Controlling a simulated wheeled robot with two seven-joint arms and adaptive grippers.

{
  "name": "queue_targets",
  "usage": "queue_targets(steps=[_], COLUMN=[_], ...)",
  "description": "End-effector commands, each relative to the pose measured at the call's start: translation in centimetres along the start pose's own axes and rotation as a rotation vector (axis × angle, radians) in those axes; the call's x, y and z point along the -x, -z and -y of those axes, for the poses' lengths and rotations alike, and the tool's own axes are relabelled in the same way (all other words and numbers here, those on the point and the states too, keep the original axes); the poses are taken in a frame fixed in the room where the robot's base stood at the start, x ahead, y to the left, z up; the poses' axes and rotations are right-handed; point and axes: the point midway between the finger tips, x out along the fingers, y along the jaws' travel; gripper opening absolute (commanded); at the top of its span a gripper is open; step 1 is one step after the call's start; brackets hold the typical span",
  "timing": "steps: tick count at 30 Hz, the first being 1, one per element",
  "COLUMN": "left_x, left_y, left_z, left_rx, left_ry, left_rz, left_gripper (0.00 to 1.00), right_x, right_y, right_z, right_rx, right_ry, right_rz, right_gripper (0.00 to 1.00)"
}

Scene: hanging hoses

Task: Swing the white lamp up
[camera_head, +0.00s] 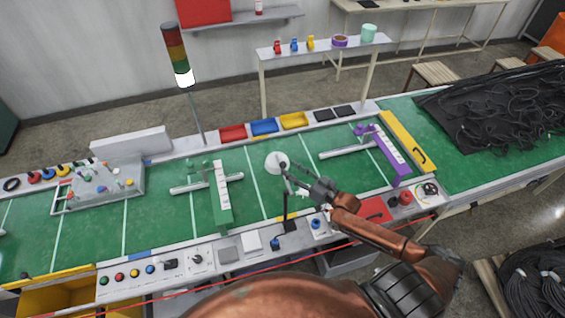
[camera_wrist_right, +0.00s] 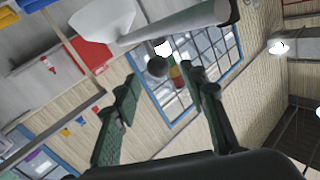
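The white lamp (camera_head: 276,162) has a round white head above the green bench; a dark stem runs down to a black base at the bench's front edge. My right gripper (camera_head: 298,182) is just right of and below the lamp head in the head view. In the right wrist view, its two dark fingers (camera_wrist_right: 160,76) stand apart with nothing clearly held between them. The white lamp head (camera_wrist_right: 103,20) and a pale tube beside it lie beyond the fingertips there. A dark round knob shows near the gap; I cannot tell whether it is touched. My left gripper is not in view.
A green fixture (camera_head: 221,198) stands left of the lamp and a purple one (camera_head: 390,155) right. A signal tower (camera_head: 178,55) rises behind. Red, blue and yellow trays (camera_head: 263,127) line the back edge. Black hoses (camera_head: 500,110) lie at right. Bare green surface surrounds the lamp.

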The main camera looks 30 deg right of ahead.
Motion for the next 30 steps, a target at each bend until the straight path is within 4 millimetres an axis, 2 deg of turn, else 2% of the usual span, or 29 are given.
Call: queue_targets(steps=[1,3,6,11,19,24,30], left_x=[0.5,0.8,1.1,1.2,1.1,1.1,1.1], left_y=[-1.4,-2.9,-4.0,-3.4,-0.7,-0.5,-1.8], left_z=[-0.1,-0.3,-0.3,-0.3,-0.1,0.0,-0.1], left_rx=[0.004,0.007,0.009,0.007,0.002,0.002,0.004], left_ry=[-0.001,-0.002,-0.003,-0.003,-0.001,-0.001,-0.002], left_rz=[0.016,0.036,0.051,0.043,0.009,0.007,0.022], left_gripper=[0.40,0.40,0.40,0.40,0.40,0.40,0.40], right_x=[-1.0,-2.1,-3.3,-4.4,-4.6,-4.6,-4.6], right_y=[0.3,0.3,0.2,0.1,0.0,0.0,0.0], right_z=[0.1,0.1,0.1,0.1,0.2,0.2,0.2], right_rx=[-0.001,-0.001,0.001,0.000,0.000,0.000,0.000], right_ry=[0.001,0.001,0.002,0.002,0.004,0.004,0.004], right_rz=[-0.003,-0.003,-0.001,0.000,0.001,0.001,0.001], right_gripper=[0.39,0.39,0.39,0.39,0.39,0.28,0.14])
